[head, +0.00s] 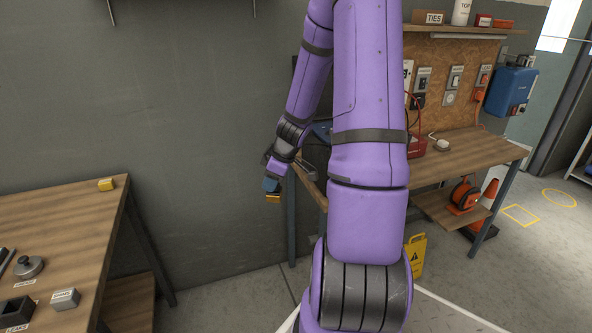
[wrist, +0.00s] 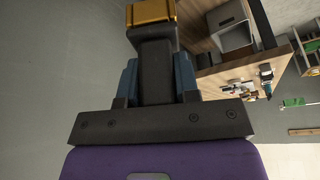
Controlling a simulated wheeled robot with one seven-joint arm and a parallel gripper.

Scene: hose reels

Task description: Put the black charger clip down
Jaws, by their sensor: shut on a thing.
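My gripper (head: 271,186) hangs in the air in front of the grey wall, between the two benches. In the wrist view its blue fingers (wrist: 157,82) are shut on a dark piece with a yellow end, which looks like the black charger clip (wrist: 153,58). The clip points away from the wrist, and its yellow end is also seen below the fingers in the head view (head: 273,198). The fingers hide part of the clip. It appears clear of any surface.
A wooden bench (head: 60,215) at left bears a yellow block (head: 106,184), a grey labelled block (head: 65,299) and dark metal parts. The right workbench (head: 470,155) stands partly behind my arm, with a red device (head: 416,146). A yellow floor sign (head: 416,255) stands near my arm.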

